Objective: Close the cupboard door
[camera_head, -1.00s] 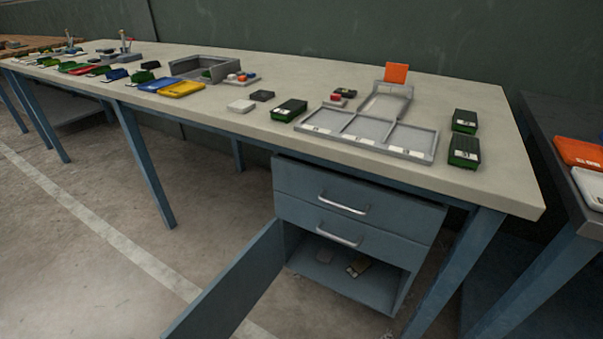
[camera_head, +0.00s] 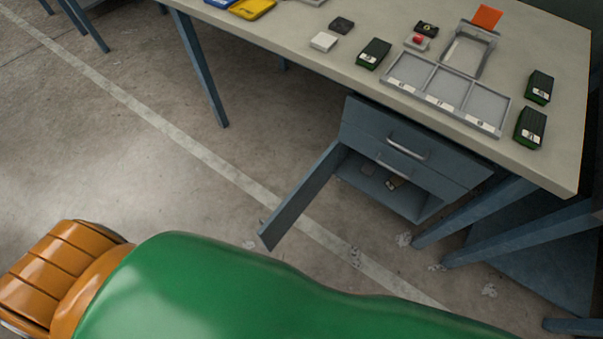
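The blue-grey cupboard door (camera_head: 300,197) stands wide open, swung out from the left side of the cupboard (camera_head: 432,207) under the workbench. Its free edge points toward me above the floor. The open compartment holds a small yellowish item (camera_head: 392,184) and another small, indistinct item. Two drawers with bar handles sit above it, both shut. A large green and orange part of my own arm crosses the bottom of the view, in front of the door. Neither gripper is in view.
The workbench (camera_head: 335,65) has a grey three-section tray (camera_head: 424,98) and several small boxes on it. Bench legs (camera_head: 480,210) stand right of the cupboard. The floor left of the door is clear, with a pale painted line.

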